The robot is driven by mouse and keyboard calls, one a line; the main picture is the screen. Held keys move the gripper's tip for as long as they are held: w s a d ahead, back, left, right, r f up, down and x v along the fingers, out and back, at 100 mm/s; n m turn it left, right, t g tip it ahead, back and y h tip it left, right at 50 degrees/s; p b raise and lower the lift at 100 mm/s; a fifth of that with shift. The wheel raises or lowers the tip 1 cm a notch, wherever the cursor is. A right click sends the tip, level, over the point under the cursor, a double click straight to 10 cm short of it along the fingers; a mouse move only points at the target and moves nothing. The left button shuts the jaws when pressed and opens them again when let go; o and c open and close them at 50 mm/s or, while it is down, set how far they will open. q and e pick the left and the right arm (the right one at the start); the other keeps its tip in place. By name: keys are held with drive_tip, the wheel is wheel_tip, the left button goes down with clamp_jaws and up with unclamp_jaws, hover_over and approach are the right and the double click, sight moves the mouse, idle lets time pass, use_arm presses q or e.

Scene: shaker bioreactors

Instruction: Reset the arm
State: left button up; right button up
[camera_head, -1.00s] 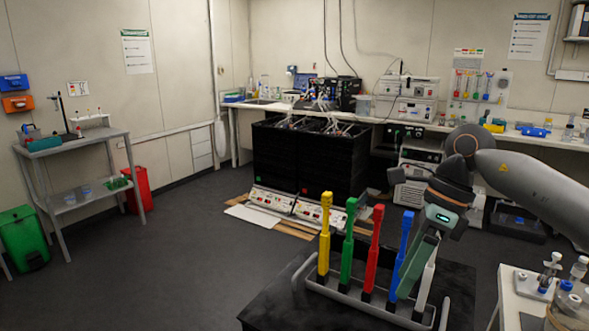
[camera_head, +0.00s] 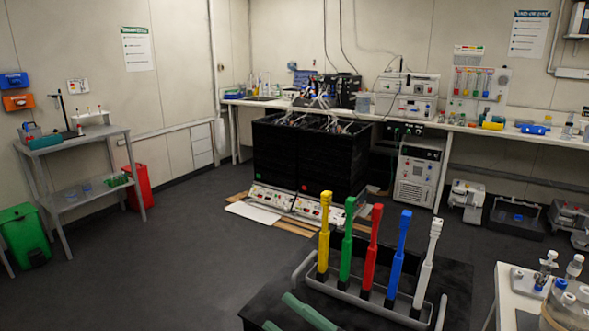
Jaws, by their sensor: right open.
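My right gripper (camera_head: 279,310) is at the bottom edge of the view, with only its two green fingers showing. The fingers are apart, with nothing between them, and the rest of the arm is out of view. The fingers are over the dark table, in front and to the left of a grey rack (camera_head: 388,309). The rack holds a row of upright tools: yellow (camera_head: 324,235), green (camera_head: 347,240), red (camera_head: 371,245), blue (camera_head: 398,253) and white (camera_head: 428,263). The gripper looks clear of them. My left gripper is not in view.
The dark table (camera_head: 447,283) carries the rack. A white table (camera_head: 506,292) with bottles stands at the right edge. Black bioreactor units (camera_head: 305,160) stand further back by a long bench. A metal shelf (camera_head: 82,140) and bins are at left. The floor at left is open.

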drive_tip(key=s+d+f+m+t+h, duration=0.1)
drive_tip(key=d+f+m+t+h, duration=0.1)
drive_tip(key=d+f+m+h, duration=0.5)
drive_tip(key=s+d+f+m+t+h, duration=0.25)
drive_tip(key=f+m+h, duration=0.25)
drive_tip(key=f+m, duration=0.45)
drive_tip(key=s+d+f+m+g+h, duration=0.2)
drive_tip(key=s+d+f+m+g, duration=0.1)
drive_tip(key=s+f, duration=0.4)
drive_tip(key=s+d+f+m+g+h, duration=0.3)
drive_tip(key=s+d+f+g, duration=0.1)
drive_tip(key=s+f, duration=0.4)
drive_tip(key=shift+d+f+p, duration=0.15)
drive_tip(key=shift+d+p, duration=0.2)
drive_tip(key=shift+d, duration=0.3)
drive_tip(key=shift+m, duration=0.25)
